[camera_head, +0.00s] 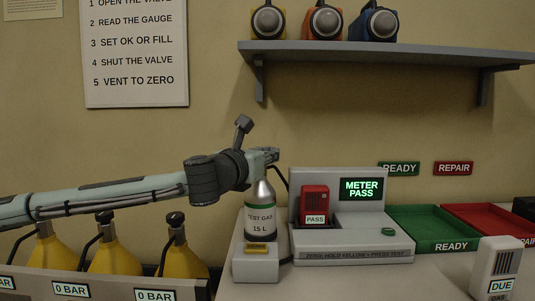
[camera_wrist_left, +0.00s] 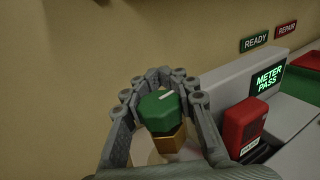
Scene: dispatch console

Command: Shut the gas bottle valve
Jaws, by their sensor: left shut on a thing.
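The gas bottle (camera_head: 260,217), labelled TEST GAS 15 L, stands upright in a grey stand left of the meter. Its valve is a green knob (camera_wrist_left: 160,108) with a white mark, on a brass neck (camera_wrist_left: 166,147), seen in the left wrist view. My left gripper (camera_head: 270,155) is over the bottle's top, and its fingers (camera_wrist_left: 160,84) are shut around the green knob. In the head view the gripper hides the knob. My right gripper is in neither view.
The meter (camera_head: 359,185) reads METER PASS, with a red detector (camera_head: 314,200) reading PASS in its slot. A green READY tray (camera_head: 430,246) and a red REPAIR tray (camera_head: 490,214) lie right. A white DUE unit (camera_head: 497,265) stands in front. Yellow cylinders (camera_head: 112,259) stand left.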

